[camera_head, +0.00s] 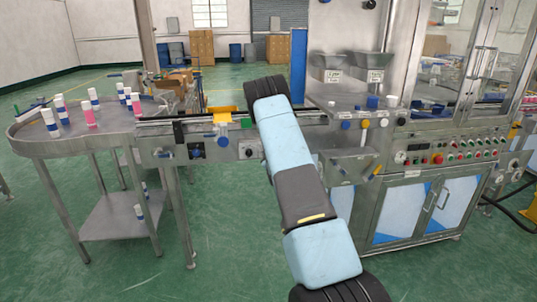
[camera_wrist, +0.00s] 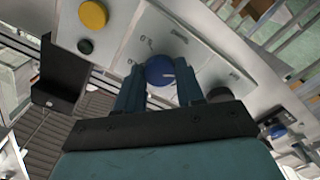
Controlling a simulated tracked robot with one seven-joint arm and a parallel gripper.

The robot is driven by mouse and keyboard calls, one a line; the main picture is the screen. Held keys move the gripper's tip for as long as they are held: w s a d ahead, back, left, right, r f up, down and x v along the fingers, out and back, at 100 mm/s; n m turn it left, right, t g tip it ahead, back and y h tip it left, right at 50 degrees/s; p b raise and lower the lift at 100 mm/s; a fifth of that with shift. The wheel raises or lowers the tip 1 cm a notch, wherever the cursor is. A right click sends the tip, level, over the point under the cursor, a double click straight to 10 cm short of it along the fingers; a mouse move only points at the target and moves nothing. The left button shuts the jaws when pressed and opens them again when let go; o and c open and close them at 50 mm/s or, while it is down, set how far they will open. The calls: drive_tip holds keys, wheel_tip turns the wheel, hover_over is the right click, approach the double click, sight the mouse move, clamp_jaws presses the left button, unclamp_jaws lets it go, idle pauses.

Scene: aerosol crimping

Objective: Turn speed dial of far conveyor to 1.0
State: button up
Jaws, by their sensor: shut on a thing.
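A round blue dial (camera_wrist: 160,68) sits on a pale metal panel (camera_wrist: 125,50) in the wrist view. A small light mark shows on its face, but I cannot read a setting. My gripper (camera_wrist: 160,82) has its two fingers closed on either side of the dial, gripping it. In the head view my arm reaches away over the line and hides the gripper and the gripped dial. The near side of the conveyor (camera_head: 163,127) shows left of my arm.
A yellow knob (camera_wrist: 93,14) and a black knob (camera_wrist: 85,46) sit left of the dial in the wrist view. Another blue knob (camera_wrist: 278,131) is lower right. A round table (camera_head: 75,135) with cans stands left; a machine cabinet (camera_head: 400,215) stands right.

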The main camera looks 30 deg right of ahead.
drive_tip(key=shift+a+f, duration=0.1)
drive_tip(key=shift+a, duration=0.1)
drive_tip(key=o, duration=1)
drive_tip(key=shift+d, duration=0.1)
drive_tip(key=shift+o, duration=0.2)
drive_tip(key=v, duration=1.3)
drive_tip(key=shift+s, duration=0.3)
